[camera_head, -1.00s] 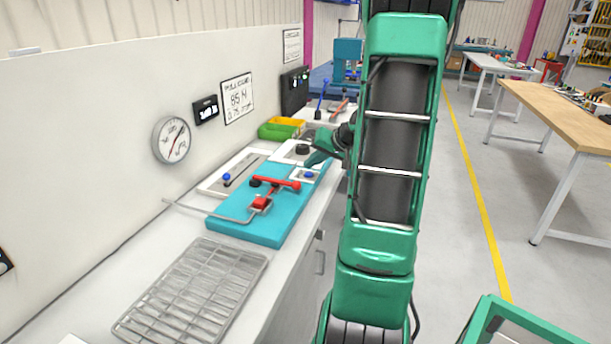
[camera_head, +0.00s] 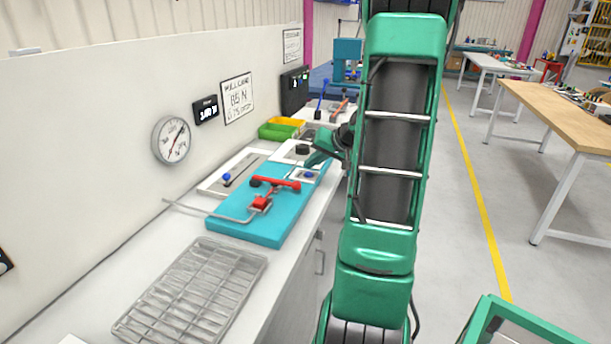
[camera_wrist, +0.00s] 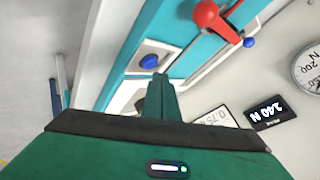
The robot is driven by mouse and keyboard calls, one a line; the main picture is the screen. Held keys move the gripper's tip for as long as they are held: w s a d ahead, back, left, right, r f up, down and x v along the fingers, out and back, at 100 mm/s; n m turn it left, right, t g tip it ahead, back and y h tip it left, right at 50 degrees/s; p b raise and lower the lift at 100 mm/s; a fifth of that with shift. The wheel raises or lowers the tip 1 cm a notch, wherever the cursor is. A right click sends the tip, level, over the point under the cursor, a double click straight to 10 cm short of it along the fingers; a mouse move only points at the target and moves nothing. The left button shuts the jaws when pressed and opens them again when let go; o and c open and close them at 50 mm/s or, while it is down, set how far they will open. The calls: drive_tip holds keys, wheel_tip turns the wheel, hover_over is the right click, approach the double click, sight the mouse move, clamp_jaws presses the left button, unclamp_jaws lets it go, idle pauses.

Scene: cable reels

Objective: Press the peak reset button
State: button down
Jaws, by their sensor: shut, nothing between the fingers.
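A blue push button (camera_head: 308,175) sits on a small pale plate at the far right corner of the teal board. The wrist view shows it too (camera_wrist: 149,61), in a grey square on a white plate. My gripper (camera_head: 311,161) is shut and empty. In the head view its tip is just beyond and above the button. In the wrist view the shut fingers (camera_wrist: 160,80) end just below the button in the picture, apart from it. The button's face is uncovered. No label can be read on it.
A red lever clamp (camera_head: 262,201) lies on the teal board (camera_head: 240,229). A blue knob (camera_head: 227,177) stands on a slotted plate. A wire rack (camera_head: 190,290) lies in front.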

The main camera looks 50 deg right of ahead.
sight(311, 174)
drive_tip(key=shift+f, duration=0.15)
drive_tip(key=shift+f, duration=0.2)
drive_tip(key=shift+f, duration=0.4)
idle(0.9)
drive_tip(key=shift+r, duration=0.85)
drive_tip(key=shift+r, duration=2.5)
